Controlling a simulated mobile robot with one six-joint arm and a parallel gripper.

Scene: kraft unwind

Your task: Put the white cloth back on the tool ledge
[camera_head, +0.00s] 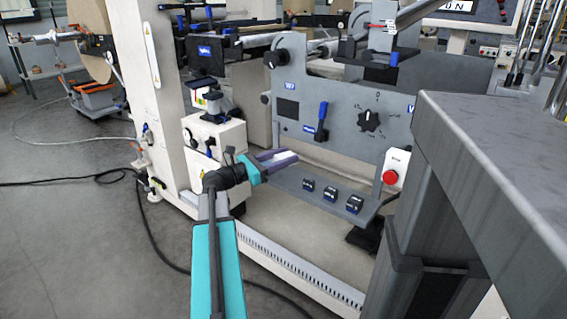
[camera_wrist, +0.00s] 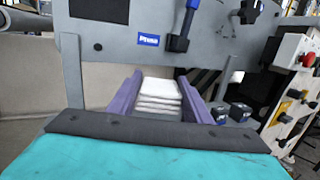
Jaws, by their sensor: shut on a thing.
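The white cloth (camera_wrist: 158,96) is a folded stack between the two purple fingers of my gripper (camera_wrist: 160,88) in the wrist view. My gripper is shut on it. In the head view, my gripper (camera_head: 281,158) points right toward the machine, and a pale strip of the cloth (camera_head: 286,156) shows between the fingers. The tool ledge (camera_head: 291,180) is a grey shelf low on the machine front. The gripper is at its left end and looks above it; the exact gap cannot be told.
Several dark blocks (camera_head: 330,193) sit along the ledge, with a bare stretch to their left. A red button box (camera_head: 394,170) is at the ledge's right end. A blue-handled lever (camera_head: 321,120) and black dial (camera_head: 369,120) are above.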

